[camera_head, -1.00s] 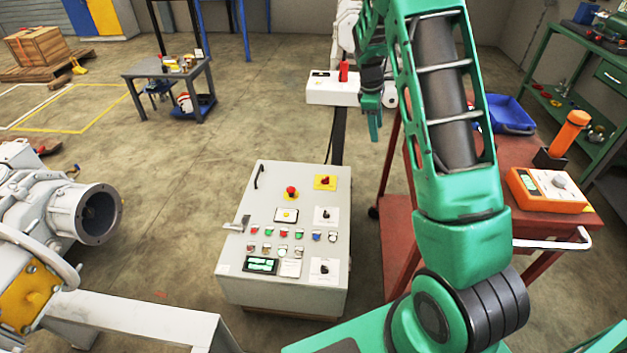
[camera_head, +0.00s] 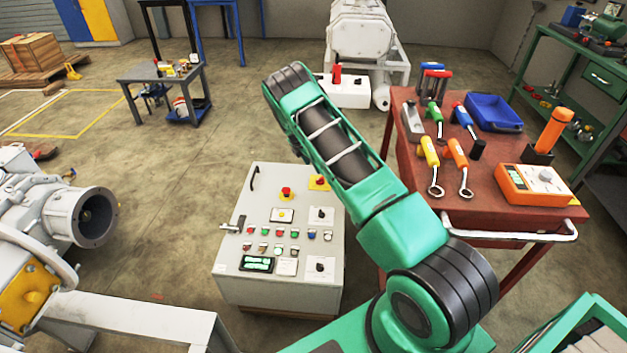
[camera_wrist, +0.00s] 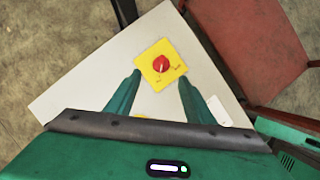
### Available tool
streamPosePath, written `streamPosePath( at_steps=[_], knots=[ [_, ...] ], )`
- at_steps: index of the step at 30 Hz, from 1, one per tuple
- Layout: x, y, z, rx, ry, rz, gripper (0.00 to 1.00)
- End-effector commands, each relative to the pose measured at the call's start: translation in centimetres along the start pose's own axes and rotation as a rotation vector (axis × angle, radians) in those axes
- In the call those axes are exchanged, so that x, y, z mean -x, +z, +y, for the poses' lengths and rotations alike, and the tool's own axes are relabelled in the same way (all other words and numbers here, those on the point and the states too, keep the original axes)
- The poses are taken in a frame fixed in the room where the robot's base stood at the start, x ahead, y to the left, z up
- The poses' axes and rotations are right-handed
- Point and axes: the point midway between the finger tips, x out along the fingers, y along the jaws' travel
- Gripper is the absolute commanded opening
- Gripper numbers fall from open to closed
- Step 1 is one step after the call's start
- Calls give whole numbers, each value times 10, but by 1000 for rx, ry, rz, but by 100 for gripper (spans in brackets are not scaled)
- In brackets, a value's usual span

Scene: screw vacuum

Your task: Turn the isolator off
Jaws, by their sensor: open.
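The isolator is a red rotary knob on a square yellow plate (camera_wrist: 161,63) on the light grey control cabinet (camera_head: 235,270). In the head view only part of the isolator's plate (camera_head: 318,184) shows beside my arm. My gripper (camera_wrist: 160,77) is open and empty in the wrist view, its two green fingers pointing towards the plate, one on each side of its lower part. The knob lies ahead between the finger lines, a little beyond the tips; the remaining gap cannot be judged. My gripper is hidden in the head view.
The cabinet also carries a red emergency button (camera_head: 286,192), several small buttons and a side handle (camera_head: 232,226). A red trolley (camera_head: 490,215) with tools stands to the right. Grey machinery (camera_head: 60,210) stands left. Open floor lies behind the cabinet.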

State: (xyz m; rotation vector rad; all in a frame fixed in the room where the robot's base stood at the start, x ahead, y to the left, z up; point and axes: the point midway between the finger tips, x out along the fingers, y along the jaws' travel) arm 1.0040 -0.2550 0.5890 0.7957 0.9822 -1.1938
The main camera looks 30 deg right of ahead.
Motion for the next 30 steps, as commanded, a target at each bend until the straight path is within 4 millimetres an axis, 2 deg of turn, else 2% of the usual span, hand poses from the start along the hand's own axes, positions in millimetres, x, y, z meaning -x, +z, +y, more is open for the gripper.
streamPosePath(
  at_steps=[15, 21, 30],
  knots=[
    [-83, 2, -2, -6, -3, 1, 48],
    [-99, 2, -2, -5, -1, 1, 48],
    [-102, 2, -2, -6, -2, 1, 48]
  ],
)
